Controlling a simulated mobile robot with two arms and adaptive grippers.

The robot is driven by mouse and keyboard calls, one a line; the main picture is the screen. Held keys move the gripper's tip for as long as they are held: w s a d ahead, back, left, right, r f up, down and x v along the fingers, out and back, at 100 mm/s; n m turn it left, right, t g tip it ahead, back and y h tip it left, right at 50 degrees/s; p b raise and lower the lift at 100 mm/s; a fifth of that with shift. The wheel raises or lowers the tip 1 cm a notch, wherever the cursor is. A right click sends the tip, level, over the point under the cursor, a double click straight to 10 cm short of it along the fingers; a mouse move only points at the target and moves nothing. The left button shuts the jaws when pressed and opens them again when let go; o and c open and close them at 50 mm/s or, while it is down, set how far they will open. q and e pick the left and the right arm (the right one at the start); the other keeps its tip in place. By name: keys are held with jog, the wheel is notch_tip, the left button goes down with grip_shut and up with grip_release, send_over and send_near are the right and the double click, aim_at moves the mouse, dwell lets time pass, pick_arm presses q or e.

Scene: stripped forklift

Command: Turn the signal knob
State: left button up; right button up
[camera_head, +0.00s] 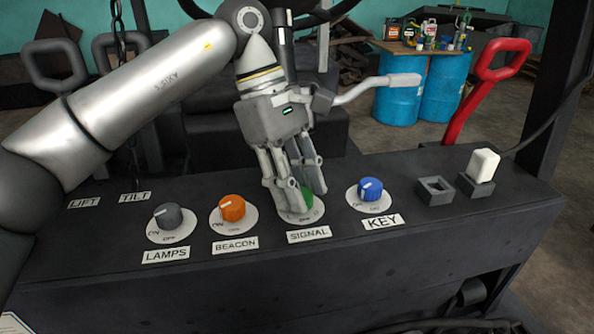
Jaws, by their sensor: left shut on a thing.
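The green signal knob (307,197) sits on a round pale dial above the SIGNAL label (309,234) on the dark panel. My left gripper (309,205) reaches down from above with its fingers around the knob and is shut on it. The fingers hide most of the knob, so the way it points cannot be seen. My right gripper is not in view.
The orange beacon knob (231,208) and grey lamps knob (168,216) stand to the left. The blue key knob (370,189) stands close on the right. Further right are an empty square socket (435,190) and a white rocker (483,165). A red lever (485,88) rises behind.

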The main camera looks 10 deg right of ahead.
pick_arm(q)
jog(key=shift+m+p, duration=0.3)
jog(key=shift+m, duration=0.2)
jog(key=o, duration=1)
jog(key=shift+o, duration=0.2)
jog(key=v, duration=1.2)
jog(key=shift+w+d, duration=0.15)
jog(key=shift+d, duration=0.1)
